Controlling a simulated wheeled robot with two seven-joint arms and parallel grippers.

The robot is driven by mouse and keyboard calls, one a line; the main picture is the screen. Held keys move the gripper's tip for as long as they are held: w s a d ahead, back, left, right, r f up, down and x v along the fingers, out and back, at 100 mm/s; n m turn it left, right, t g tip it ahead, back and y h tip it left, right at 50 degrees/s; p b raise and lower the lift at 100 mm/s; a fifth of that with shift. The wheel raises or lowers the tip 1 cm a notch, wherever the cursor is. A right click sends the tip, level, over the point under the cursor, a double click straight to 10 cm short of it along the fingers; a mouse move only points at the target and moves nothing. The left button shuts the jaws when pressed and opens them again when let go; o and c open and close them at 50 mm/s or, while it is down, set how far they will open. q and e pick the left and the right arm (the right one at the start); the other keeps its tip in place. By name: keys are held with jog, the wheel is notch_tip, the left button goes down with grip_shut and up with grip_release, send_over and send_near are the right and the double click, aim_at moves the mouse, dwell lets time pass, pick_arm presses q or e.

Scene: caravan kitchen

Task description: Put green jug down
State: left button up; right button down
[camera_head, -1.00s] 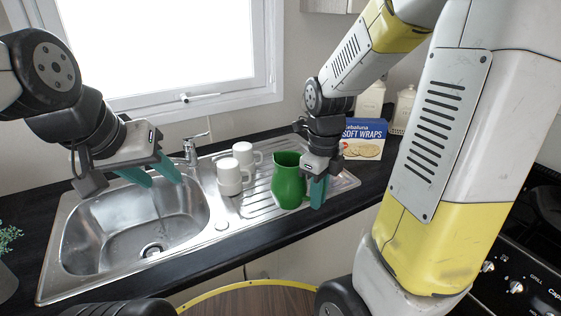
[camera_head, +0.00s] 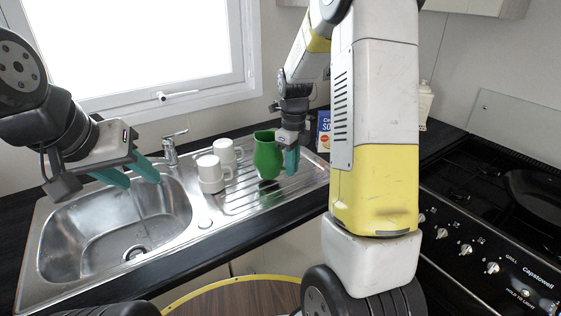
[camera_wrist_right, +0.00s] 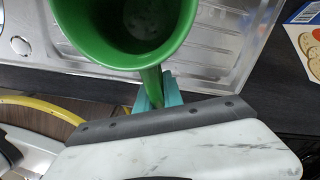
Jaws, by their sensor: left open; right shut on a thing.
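The green jug (camera_head: 267,157) is upright over the ribbed steel drainer (camera_head: 233,202), with a dark shadow under it; it looks slightly raised. My right gripper (camera_head: 291,160) is shut on the jug's handle, on the jug's right side. In the right wrist view the jug (camera_wrist_right: 88,38) shows its open mouth, and the teal fingers (camera_wrist_right: 158,94) close around the handle. My left gripper (camera_head: 130,174) is open and empty above the sink basin.
White mugs (camera_head: 211,174) stand on the drainer left of the jug. The sink basin (camera_head: 90,235) and tap (camera_head: 172,150) are further left. A soft wraps box (camera_head: 323,131) stands behind right. The stove (camera_head: 500,215) is at right. The drainer's front part is clear.

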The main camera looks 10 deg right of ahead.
jog(key=shift+f, duration=0.85)
jog(key=shift+f, duration=0.15)
jog(key=c, duration=1.5)
grip_release()
